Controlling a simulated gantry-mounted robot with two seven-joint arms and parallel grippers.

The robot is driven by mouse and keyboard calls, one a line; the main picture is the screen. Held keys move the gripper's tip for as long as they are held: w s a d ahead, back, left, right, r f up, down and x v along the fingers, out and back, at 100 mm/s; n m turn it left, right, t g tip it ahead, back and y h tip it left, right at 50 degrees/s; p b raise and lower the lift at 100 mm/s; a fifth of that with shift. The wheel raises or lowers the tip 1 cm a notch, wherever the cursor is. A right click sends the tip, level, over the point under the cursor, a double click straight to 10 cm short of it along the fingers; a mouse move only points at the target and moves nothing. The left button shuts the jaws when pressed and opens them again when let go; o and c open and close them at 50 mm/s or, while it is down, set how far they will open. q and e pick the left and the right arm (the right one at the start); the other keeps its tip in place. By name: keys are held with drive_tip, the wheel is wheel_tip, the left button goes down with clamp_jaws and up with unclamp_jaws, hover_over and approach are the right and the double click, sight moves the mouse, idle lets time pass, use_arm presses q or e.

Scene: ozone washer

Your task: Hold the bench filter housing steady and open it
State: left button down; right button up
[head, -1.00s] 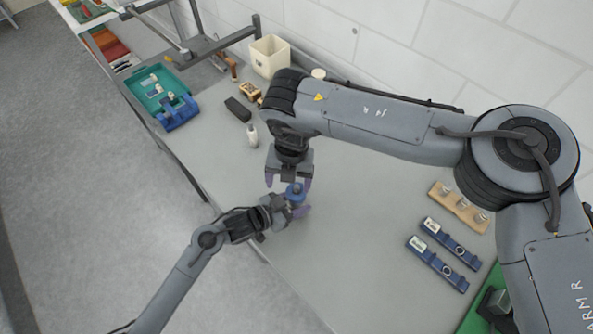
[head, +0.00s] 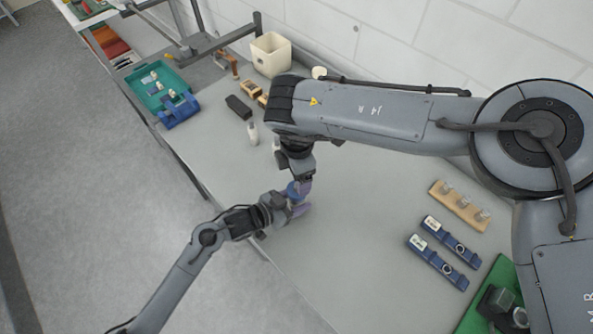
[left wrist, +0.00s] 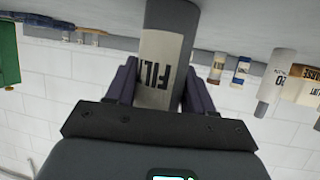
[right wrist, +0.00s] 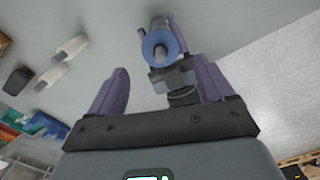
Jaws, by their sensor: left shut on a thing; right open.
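My left gripper (head: 300,204) is shut around the housing body at the bench's front part. My right gripper (right wrist: 160,92) is open, its two purple fingers apart with the blue end ahead between them. In the head view the right gripper (head: 300,182) is over the cap and partly hides it. Contact with the cap cannot be told.
A white bottle (head: 252,134) and a black block (head: 238,107) stand left of the grippers. A teal tray (head: 151,88), a blue rack (head: 179,111) and a cream bin (head: 270,55) are farther back. Blue holders (head: 437,263) and a wooden stand (head: 460,206) are at right. Mid-bench is clear.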

sight(297, 200)
drive_tip(key=shift+f, duration=3.45)
drive_tip(key=c, duration=1.1)
drive_tip(key=n, duration=0.5)
drive_tip(key=shift+n, duration=0.4)
drive_tip(key=shift+c, duration=0.2)
drive_tip(key=n, duration=0.7)
drive_tip(key=shift+n, duration=0.4)
